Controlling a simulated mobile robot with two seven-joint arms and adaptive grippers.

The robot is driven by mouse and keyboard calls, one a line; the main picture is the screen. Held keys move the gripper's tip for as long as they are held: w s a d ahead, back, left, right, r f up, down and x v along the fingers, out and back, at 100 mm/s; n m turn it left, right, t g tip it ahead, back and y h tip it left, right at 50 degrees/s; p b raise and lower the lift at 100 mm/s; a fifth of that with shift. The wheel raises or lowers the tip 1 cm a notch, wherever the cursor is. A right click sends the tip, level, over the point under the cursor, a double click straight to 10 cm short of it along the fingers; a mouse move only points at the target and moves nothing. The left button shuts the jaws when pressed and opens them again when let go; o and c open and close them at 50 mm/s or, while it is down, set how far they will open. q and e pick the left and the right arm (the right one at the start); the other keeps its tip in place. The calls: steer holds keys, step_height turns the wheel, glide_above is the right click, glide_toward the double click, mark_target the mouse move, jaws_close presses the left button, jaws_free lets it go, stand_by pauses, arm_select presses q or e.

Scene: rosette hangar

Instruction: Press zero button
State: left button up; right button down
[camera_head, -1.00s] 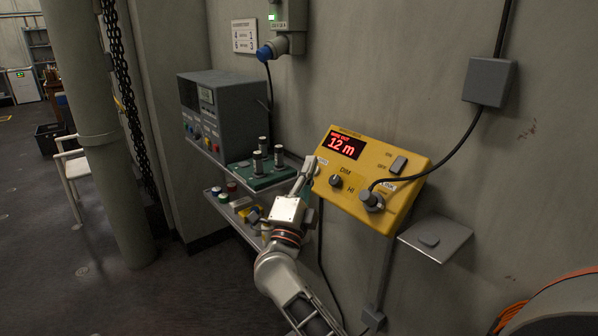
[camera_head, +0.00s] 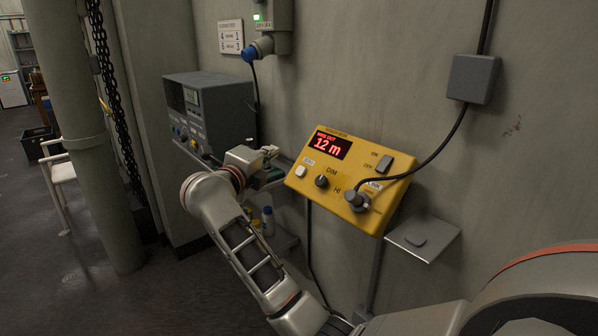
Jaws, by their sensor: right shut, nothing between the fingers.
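A yellow sloped panel (camera_head: 318,194) is mounted on the wall, with a red-lit display (camera_head: 333,145) that reads 12 m or 1.2 m. At its lower left is a square white button (camera_head: 300,171) with a small white label above it, too blurred to read surely. The button is in full view and nothing touches it. My right gripper (camera_head: 269,152) is shut and empty, left of the panel and apart from it. My left gripper is not in view.
The panel also has a dark knob (camera_head: 321,181), a rocker switch (camera_head: 384,163) and a cable plug (camera_head: 357,200). A grey instrument box (camera_head: 222,107) stands on a shelf behind my gripper. A small metal shelf (camera_head: 423,238) juts out at the lower right.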

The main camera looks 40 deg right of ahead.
mark_target(301, 171)
steer(key=d+f+b, duration=0.5)
steer(key=d, duration=0.1)
steer(key=shift+w+d+f, duration=0.25)
steer(key=shift+f, duration=0.15)
stand_by(0.4)
stand_by(0.4)
stand_by(0.6)
steer(key=shift+d+f, duration=0.3)
steer(key=shift+d, duration=0.05)
